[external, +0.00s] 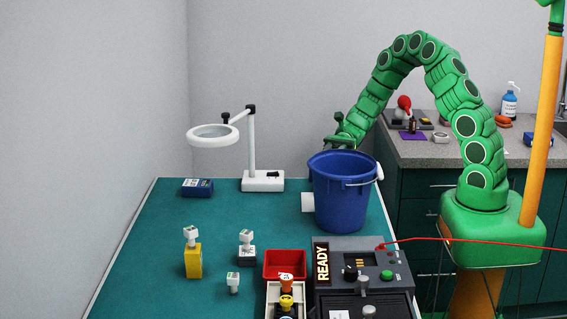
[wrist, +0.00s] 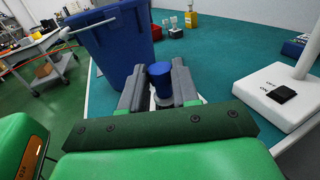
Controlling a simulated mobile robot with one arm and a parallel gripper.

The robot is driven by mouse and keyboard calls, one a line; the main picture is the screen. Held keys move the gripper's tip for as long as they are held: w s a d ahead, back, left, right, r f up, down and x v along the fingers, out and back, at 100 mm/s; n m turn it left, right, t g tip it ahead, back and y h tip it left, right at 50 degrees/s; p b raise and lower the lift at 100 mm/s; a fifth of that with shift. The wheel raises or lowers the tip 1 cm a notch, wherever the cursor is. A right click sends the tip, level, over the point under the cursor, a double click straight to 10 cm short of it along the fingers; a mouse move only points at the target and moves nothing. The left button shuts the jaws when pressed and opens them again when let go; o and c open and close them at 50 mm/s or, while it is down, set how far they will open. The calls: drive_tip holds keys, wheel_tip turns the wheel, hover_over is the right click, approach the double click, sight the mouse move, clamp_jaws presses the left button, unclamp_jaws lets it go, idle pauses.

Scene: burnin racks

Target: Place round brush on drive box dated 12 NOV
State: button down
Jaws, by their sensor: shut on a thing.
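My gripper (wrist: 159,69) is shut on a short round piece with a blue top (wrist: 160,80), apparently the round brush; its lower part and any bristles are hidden. In the external view my gripper (external: 343,141) is above the far side of the table, just behind the blue bucket, and the held piece cannot be made out. A white block (external: 308,202) stands at the bucket's left, partly hidden by it. A dark blue box with a pale label (external: 197,187) lies at the table's back left. I can read no 12 NOV date on either.
The tall blue bucket (external: 340,195) stands close beside my gripper. A magnifier lamp (external: 263,181) stands on its other side. Stamps, a yellow block (external: 194,262), a red bin (external: 284,262) and a READY console (external: 350,248) fill the front. The table's left-middle is clear.

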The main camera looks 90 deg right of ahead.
drive_tip(key=c, duration=0.8)
unclamp_jaws()
drive_tip(key=shift+d, duration=0.1)
